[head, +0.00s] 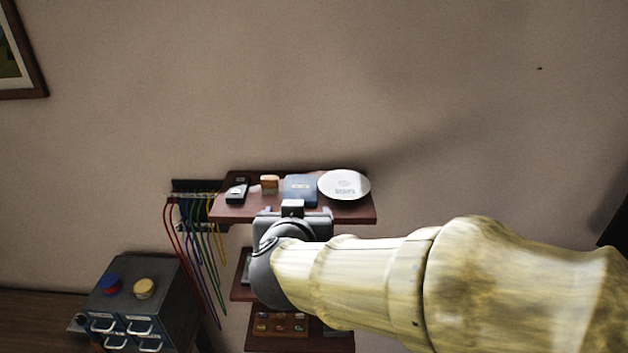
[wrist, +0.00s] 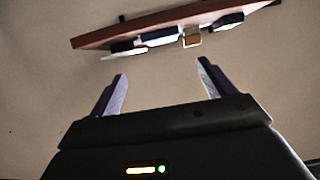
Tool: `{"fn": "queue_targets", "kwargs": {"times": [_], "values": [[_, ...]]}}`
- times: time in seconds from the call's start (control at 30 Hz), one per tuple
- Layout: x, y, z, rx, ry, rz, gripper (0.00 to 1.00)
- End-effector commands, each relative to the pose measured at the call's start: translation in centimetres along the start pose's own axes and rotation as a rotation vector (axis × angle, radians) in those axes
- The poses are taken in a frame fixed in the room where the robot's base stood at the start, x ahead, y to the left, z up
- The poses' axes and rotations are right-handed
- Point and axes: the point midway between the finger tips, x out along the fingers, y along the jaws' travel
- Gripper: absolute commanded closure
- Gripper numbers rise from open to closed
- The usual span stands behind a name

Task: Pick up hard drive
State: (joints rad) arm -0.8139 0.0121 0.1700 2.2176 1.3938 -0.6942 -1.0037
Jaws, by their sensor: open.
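A dark red wooden shelf (head: 235,212) on the wall holds a small black device with a pale face (head: 236,191) at its left end. A small orange-brown block (head: 270,184), a flat blue box (head: 299,188) and a white plate (head: 344,185) stand to its right. I cannot tell for sure which is the hard drive; the black device or the blue box could be it. My gripper (head: 293,211) is in front of the shelf's front edge, below the blue box. In the wrist view my gripper (wrist: 162,70) is open and empty, with the shelf (wrist: 95,38) beyond its fingertips.
Coloured cables (head: 190,245) hang from a wall rack left of the shelf. Lower shelves with small items (head: 282,323) are partly hidden by my arm. A grey drawer cabinet (head: 165,285) with blue and yellow tops stands lower left. The wall above the shelf is clear.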

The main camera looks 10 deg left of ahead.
Motion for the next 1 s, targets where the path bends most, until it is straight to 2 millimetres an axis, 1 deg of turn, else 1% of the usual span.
{"fn": "queue_targets", "kwargs": {"times": [0.03, 0.3, 0.4, 0.5, 0.6, 0.9, 1.0], "values": [[1.0, 0.0, 0.0, -0.001, -0.003, 0.003, 0.18], [5.8, 0.0, 0.0, 0.0, -0.003, 0.002, 0.18], [7.4, 0.0, 0.0, -0.001, -0.002, 0.002, 0.18], [8.6, 0.0, -0.1, 0.0, -0.001, 0.001, 0.18], [9.1, 0.0, 0.0, 0.001, -0.001, 0.0, 0.18], [9.2, 0.0, 0.0, 0.001, 0.0, -0.001, 0.18], [9.7, 0.0, 0.0, 0.0, -0.001, 0.001, 0.18]]}}
